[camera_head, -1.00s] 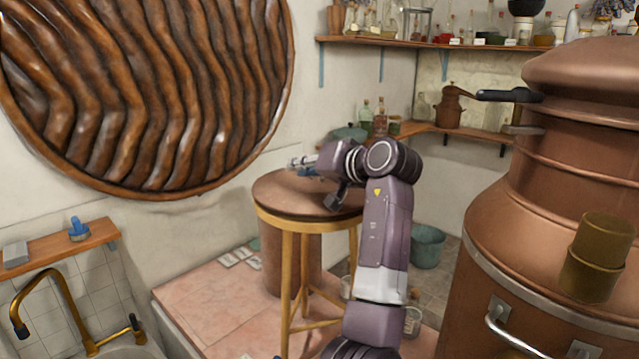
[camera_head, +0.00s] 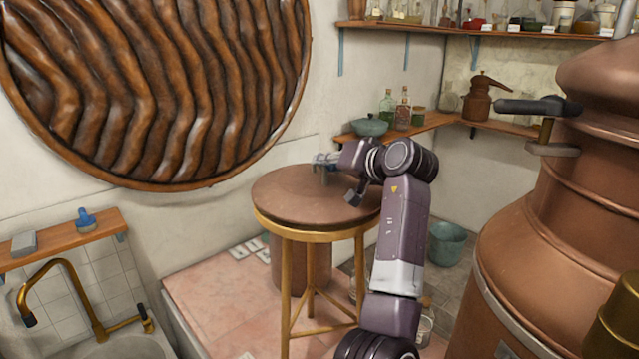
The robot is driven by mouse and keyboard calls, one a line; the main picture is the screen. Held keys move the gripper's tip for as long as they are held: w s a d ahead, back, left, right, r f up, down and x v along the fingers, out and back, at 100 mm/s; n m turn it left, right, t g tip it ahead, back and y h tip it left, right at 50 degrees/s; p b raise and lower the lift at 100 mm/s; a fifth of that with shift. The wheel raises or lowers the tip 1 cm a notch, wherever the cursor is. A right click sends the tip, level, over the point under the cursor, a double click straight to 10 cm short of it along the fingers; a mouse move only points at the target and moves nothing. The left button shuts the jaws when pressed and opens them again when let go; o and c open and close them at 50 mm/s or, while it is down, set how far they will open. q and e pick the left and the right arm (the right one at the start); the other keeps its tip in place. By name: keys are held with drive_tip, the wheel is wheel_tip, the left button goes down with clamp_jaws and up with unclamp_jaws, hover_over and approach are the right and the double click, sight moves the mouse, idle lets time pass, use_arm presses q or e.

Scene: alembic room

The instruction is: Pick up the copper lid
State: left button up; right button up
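A round, copper-brown disc (camera_head: 300,200), which looks like the copper lid, lies flat on top of a wooden stool (camera_head: 288,290). The arm hides the disc's right edge.
A large copper still (camera_head: 540,250) with a dark handle (camera_head: 535,105) stands close on the right. A corner shelf (camera_head: 430,130) with bottles and a green pot (camera_head: 370,126) is behind the arm. A sink with a brass tap (camera_head: 70,265) is at the lower left.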

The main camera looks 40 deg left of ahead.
use_arm(q)
drive_tip(key=shift+p+x, duration=0.5)
drive_tip(key=shift+x, duration=0.75)
drive_tip(key=shift+w+a+f, duration=0.1)
drive_tip(key=shift+a+f, duration=0.05)
drive_tip(key=shift+a, duration=0.15)
drive_tip(key=shift+a+f, duration=0.15)
drive_tip(key=c, duration=0.5)
use_arm(e)
drive_tip(key=shift+w+a+r, duration=0.3)
drive_tip(key=shift+w+r, duration=0.55)
drive_tip(key=shift+r, duration=0.1)
drive_tip(key=shift+s, duration=0.15)
use_arm(q)
drive_tip(key=shift+r, duration=0.2)
use_arm(e)
drive_tip(key=shift+d, duration=0.1)
